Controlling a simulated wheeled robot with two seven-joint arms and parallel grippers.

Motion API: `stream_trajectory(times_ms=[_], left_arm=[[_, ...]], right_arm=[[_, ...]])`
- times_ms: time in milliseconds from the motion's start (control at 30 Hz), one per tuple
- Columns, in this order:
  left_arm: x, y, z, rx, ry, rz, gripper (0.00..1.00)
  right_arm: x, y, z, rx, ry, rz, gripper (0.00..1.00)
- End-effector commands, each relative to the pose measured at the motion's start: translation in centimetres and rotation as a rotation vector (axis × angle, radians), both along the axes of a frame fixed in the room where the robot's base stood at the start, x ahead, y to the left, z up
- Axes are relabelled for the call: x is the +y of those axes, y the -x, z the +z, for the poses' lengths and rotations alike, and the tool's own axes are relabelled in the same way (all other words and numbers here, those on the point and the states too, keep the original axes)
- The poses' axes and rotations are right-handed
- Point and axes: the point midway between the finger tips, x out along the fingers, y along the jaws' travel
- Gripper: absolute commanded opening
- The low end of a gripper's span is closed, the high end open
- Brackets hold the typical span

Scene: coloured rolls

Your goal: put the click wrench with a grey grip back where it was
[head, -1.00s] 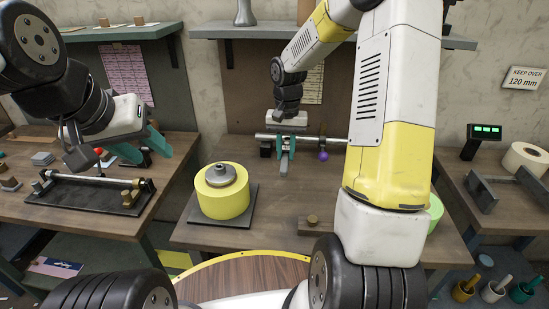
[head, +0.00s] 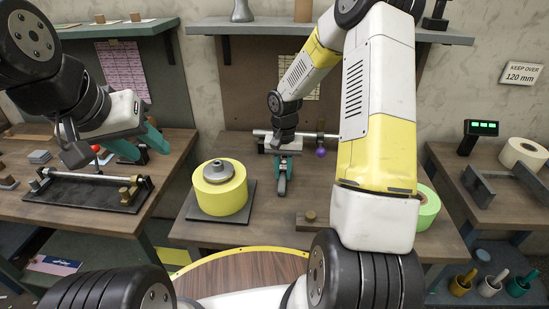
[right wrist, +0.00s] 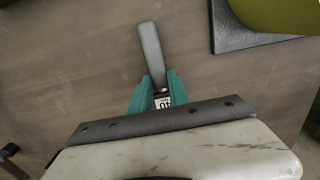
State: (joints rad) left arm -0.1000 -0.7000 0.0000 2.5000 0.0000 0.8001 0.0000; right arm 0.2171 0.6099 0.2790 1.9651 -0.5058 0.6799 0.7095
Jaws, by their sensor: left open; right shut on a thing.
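The click wrench shows its grey grip (head: 282,186) in the head view, below my right gripper (head: 283,166) at the back middle of the centre bench. My right gripper is shut on the wrench. In the right wrist view the grip (right wrist: 151,50) sticks out beyond the teal fingers (right wrist: 158,88), with a small white printed label between them; the rest of the wrench is hidden. The bench shows beneath it; I cannot tell the gap. My left gripper (head: 146,148) is open and empty above the left bench.
A yellow roll (head: 220,198) sits on a dark plate (head: 246,211) left of the wrench. A metal bar with a purple ball (head: 321,153) is behind. A green roll (head: 428,205) is partly behind my right arm. A black tray (head: 80,195) with a rod lies on the left bench.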

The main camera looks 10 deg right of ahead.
Motion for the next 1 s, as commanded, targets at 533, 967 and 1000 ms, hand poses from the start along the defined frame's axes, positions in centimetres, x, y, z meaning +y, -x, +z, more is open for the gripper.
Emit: stream_trajectory(times_ms=[533, 967, 1000], left_arm=[[0.0, 0.0, 0.0, 0.0, 0.0, 0.0, 0.43], [0.0, 0.0, 0.0, 0.0, 0.0, 0.0, 0.43], [0.0, 0.0, 0.0, 0.0, 0.0, 0.0, 0.43]], right_arm=[[0.0, 0.0, 0.3, -0.001, 0.0, -0.001, 0.43], [-0.1, -0.3, 8.5, -0.005, 0.001, -0.001, 0.43], [-0.1, -0.3, 9.3, -0.004, 0.0, -0.001, 0.43]])
